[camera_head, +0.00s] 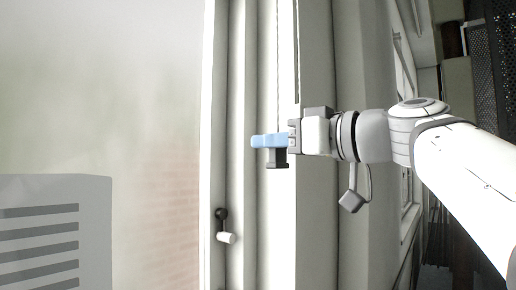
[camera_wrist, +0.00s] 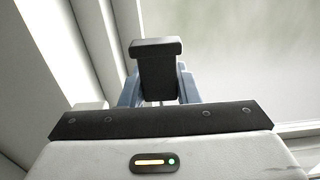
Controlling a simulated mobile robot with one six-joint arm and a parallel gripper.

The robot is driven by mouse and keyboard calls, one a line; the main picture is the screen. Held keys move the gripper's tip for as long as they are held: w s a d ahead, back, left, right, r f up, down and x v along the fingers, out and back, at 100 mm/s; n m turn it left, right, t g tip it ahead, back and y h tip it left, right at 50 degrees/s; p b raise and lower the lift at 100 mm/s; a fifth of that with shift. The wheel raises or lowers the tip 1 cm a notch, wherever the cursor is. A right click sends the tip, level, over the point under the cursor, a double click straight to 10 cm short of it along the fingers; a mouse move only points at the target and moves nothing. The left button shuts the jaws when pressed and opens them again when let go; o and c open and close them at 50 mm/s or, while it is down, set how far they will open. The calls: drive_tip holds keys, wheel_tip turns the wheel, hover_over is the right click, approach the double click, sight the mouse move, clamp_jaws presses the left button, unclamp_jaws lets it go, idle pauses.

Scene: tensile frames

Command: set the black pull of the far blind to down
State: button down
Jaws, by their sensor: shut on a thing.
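The black pull (camera_head: 278,160) is a small dark block with a wider end, in front of the pale window frame in the head view. My gripper (camera_head: 268,141), with blue fingertips, is shut on it, and the pull's lower end sticks out below the fingers. A thin cord (camera_head: 298,50) runs vertically above the gripper.
A window handle (camera_head: 226,238) with a dark base and pale grip sits on the frame, lower left of my gripper. A grey slatted box (camera_head: 95,215) stands at the lower left. Pale window frame posts (camera_head: 320,240) rise close beside the gripper. The glass (camera_head: 110,90) fills the left side.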

wheel_tip(320, 180, down, 11)
drive_tip(key=b, duration=1.1)
drive_tip(key=shift+b, duration=0.3)
drive_tip(key=c, duration=1.5)
unclamp_jaws()
drive_tip(key=shift+d, duration=0.1)
drive_tip(key=shift+o, duration=0.9)
drive_tip(key=shift+s+d+r, duration=0.1)
drive_tip(key=shift+s+d, duration=0.05)
drive_tip(key=shift+d, duration=0.05)
drive_tip(key=shift+o, duration=1.2)
drive_tip(key=shift+a, duration=0.15)
drive_tip(key=v, duration=0.8)
drive_tip(key=shift+b, duration=0.45)
